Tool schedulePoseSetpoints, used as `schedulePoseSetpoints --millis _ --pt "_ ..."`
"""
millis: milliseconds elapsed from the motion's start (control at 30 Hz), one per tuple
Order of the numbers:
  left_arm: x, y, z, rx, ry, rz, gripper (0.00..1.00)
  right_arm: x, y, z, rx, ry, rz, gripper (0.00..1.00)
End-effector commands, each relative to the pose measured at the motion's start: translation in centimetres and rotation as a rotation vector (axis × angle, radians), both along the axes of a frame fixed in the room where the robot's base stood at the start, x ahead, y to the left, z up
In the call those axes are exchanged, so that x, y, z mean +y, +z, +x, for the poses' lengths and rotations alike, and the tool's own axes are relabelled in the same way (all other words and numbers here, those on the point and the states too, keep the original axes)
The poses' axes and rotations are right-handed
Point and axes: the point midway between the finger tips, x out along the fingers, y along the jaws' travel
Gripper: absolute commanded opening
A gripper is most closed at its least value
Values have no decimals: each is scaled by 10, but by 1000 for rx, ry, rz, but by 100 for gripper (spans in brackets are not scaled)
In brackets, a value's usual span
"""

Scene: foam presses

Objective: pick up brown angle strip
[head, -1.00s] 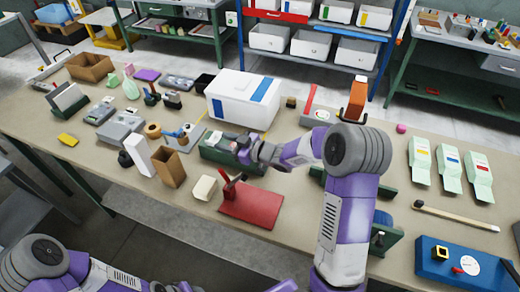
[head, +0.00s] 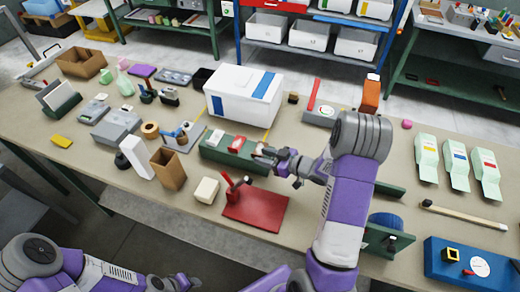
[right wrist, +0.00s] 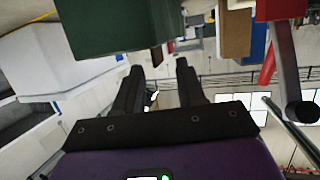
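A green holder (head: 228,160) stands mid-table with small red and pale pieces on its top. In the right wrist view its green body (right wrist: 120,28) fills the upper middle. A small brownish piece (right wrist: 156,56) shows by its edge, between my fingertips; it may be the brown angle strip, but I cannot tell surely. My right gripper (head: 264,156) is at the right end of the holder. In the right wrist view its fingers (right wrist: 156,68) are apart, with no visible grip on anything. My left gripper (head: 178,285) is low at the bottom edge, its fingers unclear.
A red base with a lever (head: 255,208) lies just in front of the holder. A white box with blue bands (head: 240,100) stands behind it. A brown carton (head: 168,170) and a cream block (head: 206,191) are to the left. Bare tabletop lies at the front left.

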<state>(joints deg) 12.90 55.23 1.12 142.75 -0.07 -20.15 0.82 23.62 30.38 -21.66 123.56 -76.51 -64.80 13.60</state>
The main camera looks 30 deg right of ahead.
Motion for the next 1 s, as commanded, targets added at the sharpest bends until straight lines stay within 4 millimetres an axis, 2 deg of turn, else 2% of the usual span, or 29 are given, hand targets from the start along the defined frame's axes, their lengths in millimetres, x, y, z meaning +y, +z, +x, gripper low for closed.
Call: schedulePoseSetpoints --millis 133,400,433,600,700,1000 --pt "0 -1 1 -1 0 0 43 9 -6 16 1 1 0 39" --pt "0 -1 0 0 0 0 43 10 -7 20 0 -2 -1 39" --pt "0 -1 0 0 -1 0 43 10 -7 20 0 -2 -1 38" --pt "0 -1 0 -1 -1 0 43 10 -7 19 0 -2 -1 12" --pt "0 -1 0 -1 -1 0 43 10 -7 19 0 -2 -1 0" --pt "0 -1 0 -1 -1 0 43 10 -7 19 0 -1 0 0"
